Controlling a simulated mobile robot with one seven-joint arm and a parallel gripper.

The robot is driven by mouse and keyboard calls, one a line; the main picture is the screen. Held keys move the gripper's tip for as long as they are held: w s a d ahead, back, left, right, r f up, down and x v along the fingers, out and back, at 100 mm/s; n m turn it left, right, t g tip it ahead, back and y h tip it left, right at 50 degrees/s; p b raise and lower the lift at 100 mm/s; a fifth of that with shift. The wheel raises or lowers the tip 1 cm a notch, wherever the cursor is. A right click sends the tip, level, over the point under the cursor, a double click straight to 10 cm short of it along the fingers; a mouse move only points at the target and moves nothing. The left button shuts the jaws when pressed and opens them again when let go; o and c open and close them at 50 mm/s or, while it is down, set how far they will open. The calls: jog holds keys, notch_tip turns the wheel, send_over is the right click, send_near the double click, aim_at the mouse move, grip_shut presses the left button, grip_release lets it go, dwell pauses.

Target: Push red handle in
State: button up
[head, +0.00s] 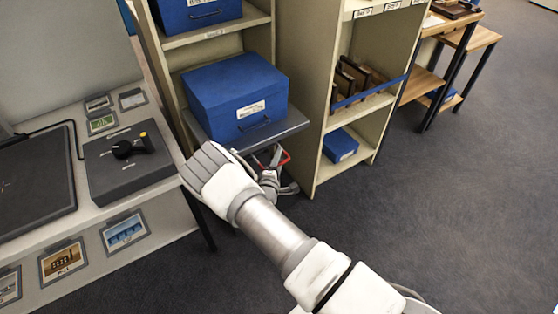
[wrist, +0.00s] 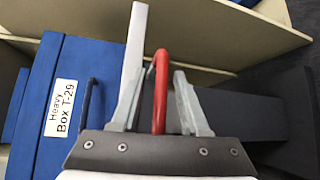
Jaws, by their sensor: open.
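The red handle (wrist: 160,88) is a bent red bar. In the wrist view it stands between the two fingers of my open gripper (wrist: 158,45), with space visible on both sides; I cannot tell whether a finger touches it. In the head view a small part of the red handle (head: 285,158) shows just below the front of a dark grey tray (head: 290,125), beside my gripper (head: 275,160). The tray sticks out of the shelf unit and carries a large blue box (head: 225,88). My arm hides much of the area below the tray.
The blue box's label (wrist: 62,107) reads "Heavy Box T-29", and a dark handle (wrist: 88,100) is on its front. A beige shelf unit (head: 292,60) stands around it. A table with a black control knob panel (head: 127,165) is at left. Open floor (head: 440,200) lies at right.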

grip_shut()
jog(key=shift+d, duration=0.1)
dwell(1.3)
